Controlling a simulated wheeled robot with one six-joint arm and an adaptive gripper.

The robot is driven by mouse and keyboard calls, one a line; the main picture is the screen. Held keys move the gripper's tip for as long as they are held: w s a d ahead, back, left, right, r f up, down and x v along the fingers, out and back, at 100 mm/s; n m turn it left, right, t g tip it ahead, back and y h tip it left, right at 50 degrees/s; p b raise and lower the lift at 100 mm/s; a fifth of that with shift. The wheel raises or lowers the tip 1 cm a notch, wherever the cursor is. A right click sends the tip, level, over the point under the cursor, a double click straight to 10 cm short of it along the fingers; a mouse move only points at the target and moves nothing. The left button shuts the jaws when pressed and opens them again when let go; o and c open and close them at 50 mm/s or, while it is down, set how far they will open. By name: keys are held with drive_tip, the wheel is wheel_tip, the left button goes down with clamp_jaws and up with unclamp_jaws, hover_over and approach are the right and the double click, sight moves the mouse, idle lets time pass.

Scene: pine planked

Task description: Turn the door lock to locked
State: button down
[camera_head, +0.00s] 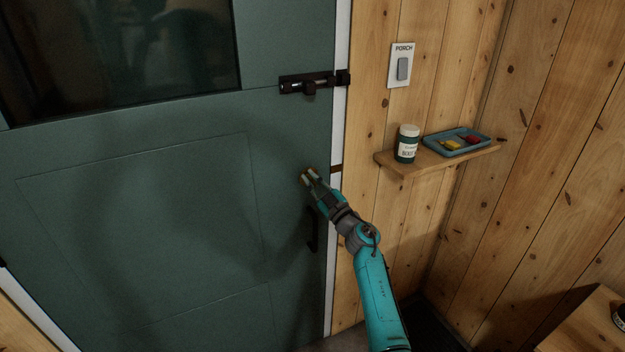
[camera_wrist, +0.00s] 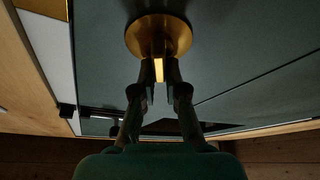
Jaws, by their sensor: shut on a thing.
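The green door (camera_head: 130,220) fills the left of the head view and is closed against its white frame. The door lock (camera_wrist: 158,34) is a round brass disc with a raised brass thumb-turn in the wrist view. My gripper (camera_wrist: 160,75) is shut on the thumb-turn, with one finger on each side of it. In the head view my gripper (camera_head: 308,176) reaches the door near its right edge and hides most of the lock. I cannot tell from these frames whether the bolt is thrown.
A dark slide bolt (camera_head: 312,84) sits above the lock, and a dark pull handle (camera_head: 312,230) below it. To the right, a wooden shelf (camera_head: 420,165) bears a jar (camera_head: 407,143) and a blue tray (camera_head: 483,148). A switch plate labelled PORCH (camera_head: 401,52) is above.

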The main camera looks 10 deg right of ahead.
drive_tip(key=n+g, duration=0.1)
drive_tip(key=n, duration=0.3)
drive_tip(key=f+n+g, duration=0.1)
drive_tip(key=n+g, duration=0.1)
drive_tip(key=n, duration=0.3)
drive_tip(key=n+g, duration=0.2)
drive_tip(key=n, duration=0.2)
drive_tip(key=shift+f+y, duration=0.3)
drive_tip(key=shift+f, duration=0.05)
drive_tip(key=shift+n, duration=0.4)
drive_tip(key=shift+d, duration=0.1)
drive_tip(key=c, duration=1.2)
unclamp_jaws()
drive_tip(key=shift+d, duration=0.1)
drive_tip(key=shift+r, duration=0.1)
drive_tip(key=shift+a, duration=0.2)
drive_tip(key=v, duration=1.2)
drive_tip(key=shift+r, duration=0.15)
